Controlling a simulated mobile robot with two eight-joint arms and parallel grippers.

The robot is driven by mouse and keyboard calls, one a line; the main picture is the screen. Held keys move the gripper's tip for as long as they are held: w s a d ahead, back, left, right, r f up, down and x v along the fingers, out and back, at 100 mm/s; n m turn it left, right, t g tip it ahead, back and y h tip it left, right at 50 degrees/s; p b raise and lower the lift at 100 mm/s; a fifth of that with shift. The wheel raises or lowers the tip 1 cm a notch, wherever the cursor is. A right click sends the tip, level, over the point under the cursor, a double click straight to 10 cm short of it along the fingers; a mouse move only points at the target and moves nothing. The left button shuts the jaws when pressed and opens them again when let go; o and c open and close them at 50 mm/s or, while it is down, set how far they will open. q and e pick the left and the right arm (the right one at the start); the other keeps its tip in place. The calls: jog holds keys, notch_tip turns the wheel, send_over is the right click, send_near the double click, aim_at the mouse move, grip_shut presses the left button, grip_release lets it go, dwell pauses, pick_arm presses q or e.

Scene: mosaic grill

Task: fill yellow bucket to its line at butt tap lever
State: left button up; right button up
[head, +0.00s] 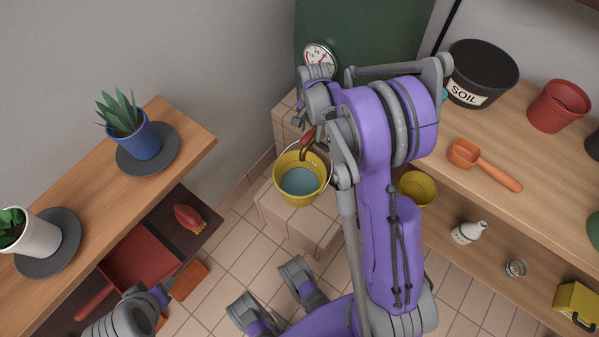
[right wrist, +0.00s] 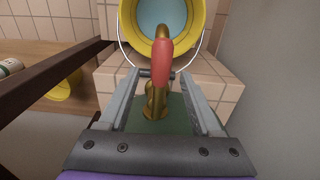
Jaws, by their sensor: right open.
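The yellow bucket (head: 325,188) stands upright on a tiled step under the brass tap, with blue water inside; it also shows in the right wrist view (right wrist: 127,22). I cannot make out its fill line. The tap's red lever (head: 308,138) shows above the bucket, and in the right wrist view the lever (right wrist: 162,62) lies between my right fingers. My right gripper (right wrist: 158,74) is open around the lever; I cannot tell whether it touches. The green butt (head: 365,35) stands behind. Part of my left arm shows at the lower left, its jaws unclear.
A wooden shelf on the left holds potted plants (head: 140,140). A bench on the right holds a soil pot (head: 482,70), a red pot (head: 558,105) and an orange scoop (head: 485,165). Another yellow container (head: 418,188) sits on the lower shelf. A gauge (head: 319,58) is on the butt.

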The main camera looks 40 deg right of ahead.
dwell(0.4)
jog(key=shift+r+p, duration=2.2)
jog(key=shift+r, duration=1.35)
pick_arm(q)
notch_tip(320, 180, up, 5)
jog(key=shift+w+f, duration=0.1)
jog(key=shift+f, duration=0.05)
notch_tip(320, 180, up, 10)
jog(key=w+p, duration=0.1)
jog(key=p, duration=0.7)
jog(key=shift+w+f+t, duration=0.2)
jog(key=shift+w+t, duration=0.1)
jog(key=shift+w, duration=0.1)
pick_arm(e)
jog(key=s+a+r+n+t, duration=0.5)
jog(key=s+a+r+n, duration=0.9)
jog(key=s+a+r, duration=0.2)
jog(key=shift+s+a+r+n, duration=0.25)
jog(key=shift+a+r+n, duration=0.15)
jog(key=shift+a+r, duration=1.15)
jog(key=shift+a+f, duration=0.25)
jog(key=shift+f, duration=0.05)
